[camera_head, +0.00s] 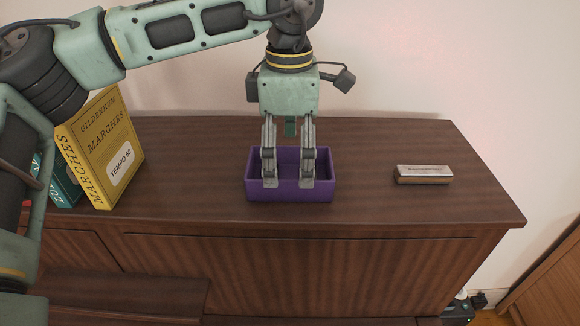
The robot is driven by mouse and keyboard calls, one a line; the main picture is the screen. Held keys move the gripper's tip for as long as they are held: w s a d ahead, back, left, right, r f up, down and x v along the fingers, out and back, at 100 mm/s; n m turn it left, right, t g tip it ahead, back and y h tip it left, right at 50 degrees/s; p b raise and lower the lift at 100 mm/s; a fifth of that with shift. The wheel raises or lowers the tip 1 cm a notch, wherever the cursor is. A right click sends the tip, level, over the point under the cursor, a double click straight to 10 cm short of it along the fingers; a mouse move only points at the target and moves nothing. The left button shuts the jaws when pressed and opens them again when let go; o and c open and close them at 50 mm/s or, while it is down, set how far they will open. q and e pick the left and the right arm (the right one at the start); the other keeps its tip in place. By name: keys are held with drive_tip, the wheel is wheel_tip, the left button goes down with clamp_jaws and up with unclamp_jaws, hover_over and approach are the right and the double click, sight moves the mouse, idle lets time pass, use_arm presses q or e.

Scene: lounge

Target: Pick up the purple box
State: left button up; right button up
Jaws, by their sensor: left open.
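The purple box (322,191) is an open-topped rectangular tray in the middle of the dark wooden cabinet top. My left gripper (289,183) points straight down over it. The two fingers are apart, and their tips overlap the box's front wall and opening in the picture. I cannot tell whether the tips touch the box. The gripper holds nothing that I can see. My right gripper is not in view.
A silver harmonica (423,174) lies on the cabinet top (400,210) to the right. A yellow book (112,140) stands at the left beside a teal book (64,188). The top is clear between the box and the harmonica.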

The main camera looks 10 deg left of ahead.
sight(290, 167)
use_arm(q)
drive_tip(key=shift+w+f+p, duration=0.15)
drive_tip(key=shift+f+p, duration=0.25)
drive_tip(key=shift+f, duration=1.15)
drive_tip(key=shift+c, duration=0.4)
drive_tip(key=c, duration=1.1)
drive_tip(key=shift+c, duration=0.9)
drive_tip(key=shift+r, duration=0.15)
